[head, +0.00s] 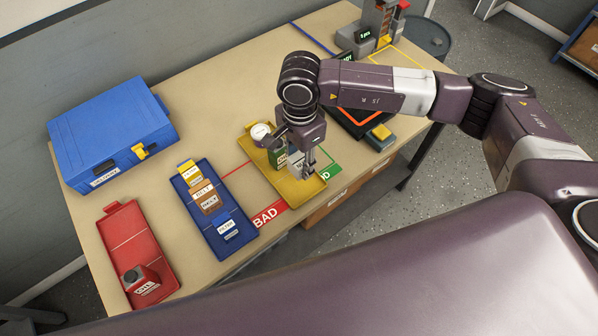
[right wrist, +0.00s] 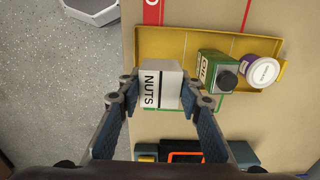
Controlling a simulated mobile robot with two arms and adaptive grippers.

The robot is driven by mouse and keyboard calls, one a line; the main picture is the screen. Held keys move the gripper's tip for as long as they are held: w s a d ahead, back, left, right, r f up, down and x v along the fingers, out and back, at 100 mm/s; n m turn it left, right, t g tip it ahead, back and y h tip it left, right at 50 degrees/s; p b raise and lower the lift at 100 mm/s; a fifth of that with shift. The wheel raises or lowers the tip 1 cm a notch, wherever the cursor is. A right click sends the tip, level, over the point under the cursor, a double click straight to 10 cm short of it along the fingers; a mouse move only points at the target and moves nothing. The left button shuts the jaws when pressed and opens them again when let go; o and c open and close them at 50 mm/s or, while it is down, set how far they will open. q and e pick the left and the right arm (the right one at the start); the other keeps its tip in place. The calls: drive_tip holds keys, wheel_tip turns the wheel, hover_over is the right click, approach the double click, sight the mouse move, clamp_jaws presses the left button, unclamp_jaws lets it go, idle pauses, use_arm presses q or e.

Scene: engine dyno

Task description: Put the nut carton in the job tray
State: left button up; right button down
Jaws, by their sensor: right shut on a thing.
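The nut carton (right wrist: 158,90) is a small pale box with NUTS on its side, between the fingers of my right gripper (right wrist: 160,98) in the right wrist view. My right gripper (head: 308,168) is shut on it; in the head view the gripper and wrist mostly hide the carton. The yellow tray, which appears to be the job tray (head: 305,194), lies below the gripper. It also shows in the right wrist view (right wrist: 170,45), where the carton overlaps its edge. I cannot tell whether the carton touches the tray. My left gripper is not in view.
The yellow tray holds a green carton (right wrist: 215,70) and a white-lidded tub (right wrist: 262,71). A blue tray (head: 220,247) with several cartons, a red tray (head: 125,235) with a red container (head: 141,282) and a blue case (head: 112,135) lie left. A dark device (head: 352,122) stands behind.

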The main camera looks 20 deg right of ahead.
sight(300, 185)
wheel_tip(300, 185, down, 3)
drive_tip(key=shift+a+f+p, duration=0.1)
drive_tip(key=shift+f+p, duration=0.1)
drive_tip(key=shift+p, duration=0.1)
wheel_tip(300, 185, down, 4)
drive_tip(key=shift+f+p, duration=0.1)
drive_tip(key=shift+p, duration=0.4)
drive_tip(key=shift+f, duration=0.1)
drive_tip(key=shift+f, duration=0.1)
drive_tip(key=shift+f+b, duration=0.15)
drive_tip(key=shift+b, duration=0.15)
drive_tip(key=c, duration=1.7)
unclamp_jaws()
drive_tip(key=shift+o, duration=0.2)
